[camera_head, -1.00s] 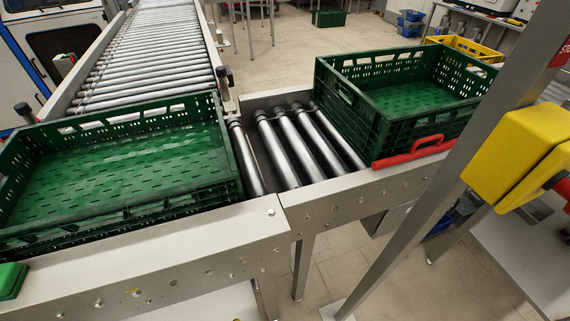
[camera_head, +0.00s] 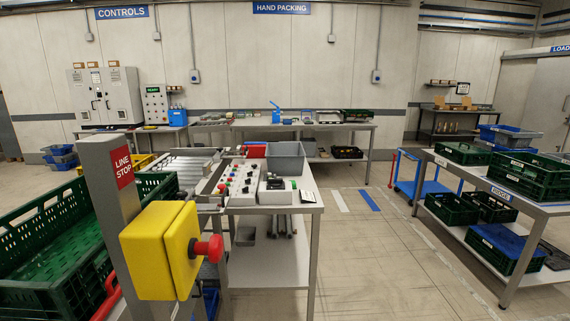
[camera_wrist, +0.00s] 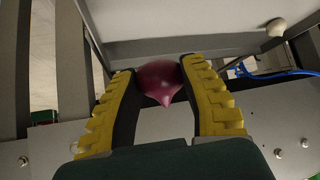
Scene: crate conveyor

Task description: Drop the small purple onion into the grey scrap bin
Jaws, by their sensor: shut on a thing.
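The small purple onion (camera_wrist: 160,83) shows in the wrist view, with its pointed end toward the camera. My gripper (camera_wrist: 163,72) is shut on it, with one yellow ribbed finger on each side. A metal rail lies behind and below the onion in that view; I cannot tell the gap between them. A grey bin (camera_head: 286,158) stands on the near bench in the head view, beyond the control panel. Its inside is mostly hidden. My gripper and the onion do not show in the head view.
A yellow line-stop box (camera_head: 160,250) with a red button stands close on a grey post (camera_head: 110,190). A green crate (camera_head: 50,250) is at the left. A control panel (camera_head: 238,180) sits beside the grey bin.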

